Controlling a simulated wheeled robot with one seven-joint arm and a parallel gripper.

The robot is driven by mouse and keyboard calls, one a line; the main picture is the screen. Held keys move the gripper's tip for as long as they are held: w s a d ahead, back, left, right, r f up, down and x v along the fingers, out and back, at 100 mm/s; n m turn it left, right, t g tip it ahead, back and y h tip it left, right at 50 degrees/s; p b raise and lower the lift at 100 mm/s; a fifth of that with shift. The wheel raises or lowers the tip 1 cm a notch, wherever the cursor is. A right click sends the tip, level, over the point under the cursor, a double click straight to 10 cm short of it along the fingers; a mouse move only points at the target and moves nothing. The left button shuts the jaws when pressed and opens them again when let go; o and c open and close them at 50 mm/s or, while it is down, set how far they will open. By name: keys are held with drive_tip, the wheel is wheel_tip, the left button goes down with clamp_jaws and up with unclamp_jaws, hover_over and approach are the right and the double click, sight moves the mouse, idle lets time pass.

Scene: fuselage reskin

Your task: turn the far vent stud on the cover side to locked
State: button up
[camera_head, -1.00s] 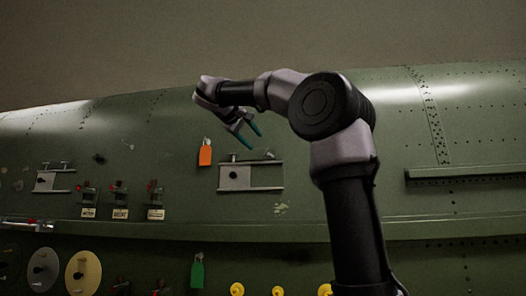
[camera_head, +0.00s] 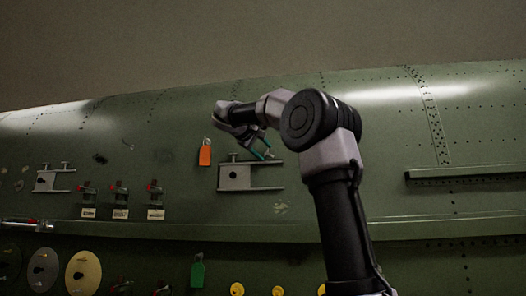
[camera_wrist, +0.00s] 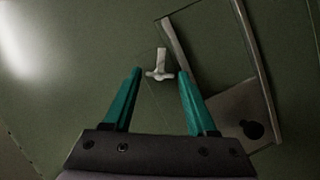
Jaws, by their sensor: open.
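The vent frame (camera_head: 270,188), two pale rails with a plate at the left end that has a dark round hole, sits mid-panel. One stud (camera_head: 233,156) stands at its upper left; the upper right one is hidden behind my gripper. My gripper (camera_head: 264,149) is open and empty beside the frame's upper right. In the wrist view a pale T-shaped stud (camera_wrist: 160,66) shows between and just beyond the fingertips of my gripper (camera_wrist: 160,73), outside the rail. No contact is visible. The frame's plate (camera_wrist: 236,106) shows to the right. I cannot tell whether the stud is locked.
An orange tag (camera_head: 205,155) hangs left of the frame. A similar vent frame (camera_head: 44,181) and several red-tipped switches (camera_head: 120,187) are further left. A ledge (camera_head: 180,229) runs below, with yellow knobs (camera_head: 237,289) and a green tag (camera_head: 197,272) under it. A rail (camera_head: 460,174) sticks out at right.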

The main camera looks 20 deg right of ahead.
clamp_jaws()
idle(0.3)
drive_tip(key=m+y, duration=0.1)
drive_tip(key=m, duration=0.1)
drive_tip(key=m+y, duration=0.1)
drive_tip(key=m, duration=0.1)
drive_tip(key=shift+s+d+r+t+y, duration=0.15)
drive_tip(key=shift+d+r+t+y, duration=0.05)
drive_tip(key=shift+t+y, duration=0.1)
drive_tip(key=m+y, duration=0.1)
drive_tip(key=m, duration=0.1)
drive_tip(key=m+t+y, duration=0.1)
drive_tip(key=m, duration=0.1)
drive_tip(key=shift+s+d+y, duration=0.1)
drive_tip(key=shift+d+y, duration=0.1)
drive_tip(key=shift+y, duration=0.2)
drive_tip(key=shift+m, duration=0.3)
